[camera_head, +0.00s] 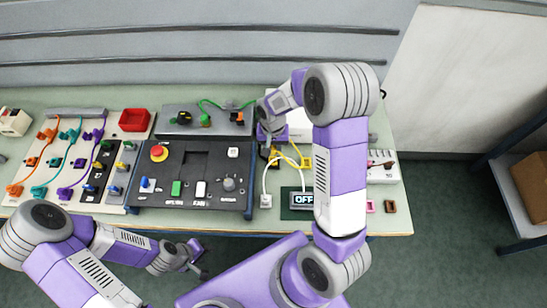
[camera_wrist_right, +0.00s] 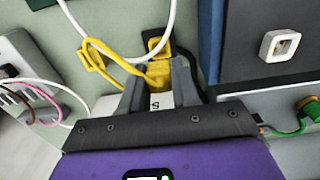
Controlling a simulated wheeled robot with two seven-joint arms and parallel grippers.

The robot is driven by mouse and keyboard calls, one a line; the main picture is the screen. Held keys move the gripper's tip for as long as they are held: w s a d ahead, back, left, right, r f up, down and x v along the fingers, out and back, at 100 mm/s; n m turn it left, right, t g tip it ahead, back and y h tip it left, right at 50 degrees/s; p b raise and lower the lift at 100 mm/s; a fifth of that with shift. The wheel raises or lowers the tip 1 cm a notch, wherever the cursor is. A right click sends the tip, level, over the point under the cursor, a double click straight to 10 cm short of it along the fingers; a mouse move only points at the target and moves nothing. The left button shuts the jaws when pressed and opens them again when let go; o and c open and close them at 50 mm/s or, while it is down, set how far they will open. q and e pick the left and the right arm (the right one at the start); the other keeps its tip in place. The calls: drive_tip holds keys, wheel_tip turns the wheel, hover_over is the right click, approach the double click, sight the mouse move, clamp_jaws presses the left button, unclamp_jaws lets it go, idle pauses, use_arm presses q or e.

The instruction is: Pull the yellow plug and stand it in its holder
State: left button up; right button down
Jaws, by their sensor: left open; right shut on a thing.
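The yellow plug (camera_wrist_right: 158,72) is between the fingers of my right gripper (camera_wrist_right: 160,85) in the right wrist view. The gripper is shut on it, and a yellow cable runs from it. Beyond it is a yellow-framed dark piece (camera_wrist_right: 155,44); I cannot tell whether the plug is still seated in something. A yellow open bracket (camera_wrist_right: 90,56) stands to the left and may be the holder. In the head view my right gripper (camera_head: 270,138) is over the table and its arm hides part of this area. My left gripper (camera_head: 201,268) is open and empty, in front of the table.
A dark control panel (camera_head: 200,205) with knobs and a red button is left of my right gripper. A small display (camera_head: 303,199) reads OFF. A white power strip (camera_head: 382,165) lies at the right. A red bin (camera_head: 134,120) and coloured cables are at the left.

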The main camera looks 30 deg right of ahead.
hover_over(306, 165)
drive_tip(key=shift+w+d, duration=0.1)
drive_tip(key=shift+w, duration=0.1)
idle(0.4)
drive_tip(key=shift+f+b, duration=2.15)
drive_tip(key=shift+f, duration=0.35)
drive_tip(key=shift+f, duration=0.15)
drive_tip(key=shift+f+b, duration=0.7)
drive_tip(key=shift+f, duration=0.1)
drive_tip(key=shift+s, duration=0.15)
drive_tip(key=shift+f, duration=0.15)
